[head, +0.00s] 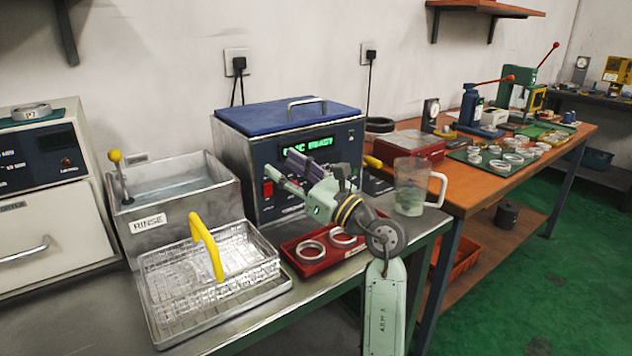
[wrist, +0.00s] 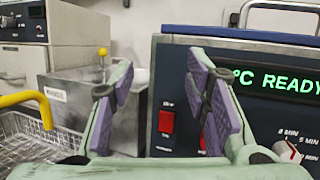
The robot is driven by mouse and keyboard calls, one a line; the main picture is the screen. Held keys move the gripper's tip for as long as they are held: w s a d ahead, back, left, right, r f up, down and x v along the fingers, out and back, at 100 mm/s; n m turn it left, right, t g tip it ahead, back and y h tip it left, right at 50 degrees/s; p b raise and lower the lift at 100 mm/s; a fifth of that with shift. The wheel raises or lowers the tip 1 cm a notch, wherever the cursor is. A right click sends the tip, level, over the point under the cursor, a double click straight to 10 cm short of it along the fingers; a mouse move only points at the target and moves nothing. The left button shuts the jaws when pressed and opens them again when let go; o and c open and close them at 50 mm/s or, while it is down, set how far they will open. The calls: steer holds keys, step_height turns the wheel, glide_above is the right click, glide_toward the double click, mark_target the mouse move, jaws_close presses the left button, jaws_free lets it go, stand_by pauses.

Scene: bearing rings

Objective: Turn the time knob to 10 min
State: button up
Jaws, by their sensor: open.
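The time knob (wrist: 287,151) is at the lower right edge of the wrist view, on the blue front panel of the cleaner (head: 232,150). In the head view my arm hides the knob. My gripper (wrist: 158,80) is open and empty in front of the panel, to the left of the knob and apart from it. It also shows in the head view (head: 284,168), near the panel's left part. The green display (wrist: 282,82) reads "READY".
A red rocker switch (wrist: 167,122) lies between my fingers in the wrist view. A wire basket (head: 205,270) with a yellow handle, a red tray of rings (head: 309,266) and a clear jug (head: 411,188) stand near the cleaner. The rinse tank (head: 170,205) is to its left.

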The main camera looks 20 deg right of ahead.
steer(key=d+f+h, duration=0.2)
steer(key=d+f, duration=0.1)
steer(key=d, duration=0.2)
steer(key=d+f+m+h, duration=0.1)
steer(key=d+f+h, duration=0.1)
steer(key=d, duration=0.3)
steer(key=d+f+m+h, duration=0.1)
steer(key=d+f+h, duration=0.2)
steer(key=d, duration=0.3)
steer(key=shift+w+f, duration=0.15)
steer(key=shift+f, duration=0.2)
steer(key=shift+w+d+h, duration=0.1)
steer(key=shift+w+h, duration=0.1)
steer(key=shift+h, duration=0.1)
steer(key=p+x, duration=0.2)
steer(key=x, duration=0.8)
steer(key=shift+w+r, duration=0.1)
steer(key=shift+c, duration=0.2)
jaws_close()
